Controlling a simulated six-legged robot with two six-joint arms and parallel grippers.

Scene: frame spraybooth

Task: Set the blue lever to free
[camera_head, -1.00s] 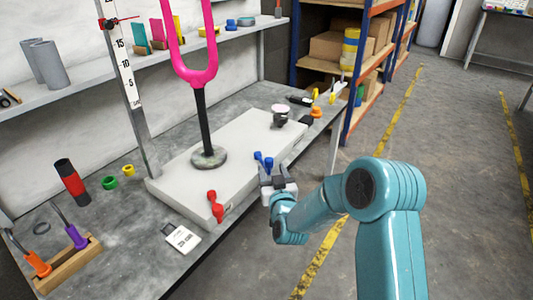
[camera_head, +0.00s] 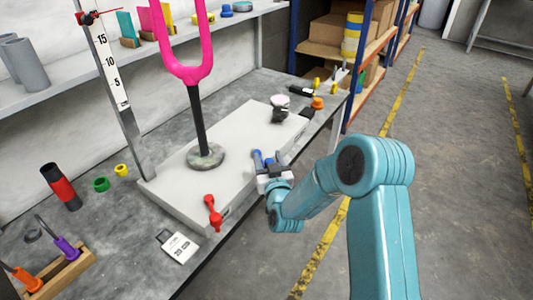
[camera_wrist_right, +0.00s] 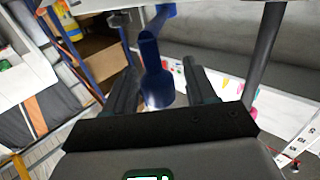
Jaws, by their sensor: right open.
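The blue lever (camera_head: 257,158) is at the front edge of the pale grey block (camera_head: 240,140) on the bench. My right gripper (camera_head: 272,170) is at the lever, with its open jaws largely hidden by the wrist in the head view. In the right wrist view the blue lever (camera_wrist_right: 155,75) stands between the two dark fingers of the open gripper (camera_wrist_right: 158,88). A gap shows on each side of the lever, so I see no grip on it. No readable "free" mark shows. My left gripper is out of view.
A red lever (camera_head: 213,213) sits on the block's front edge, left of my gripper. A pink fork on a black post (camera_head: 197,120) rises from the block. A white card (camera_head: 178,246) lies near the bench edge. The floor to the right is clear.

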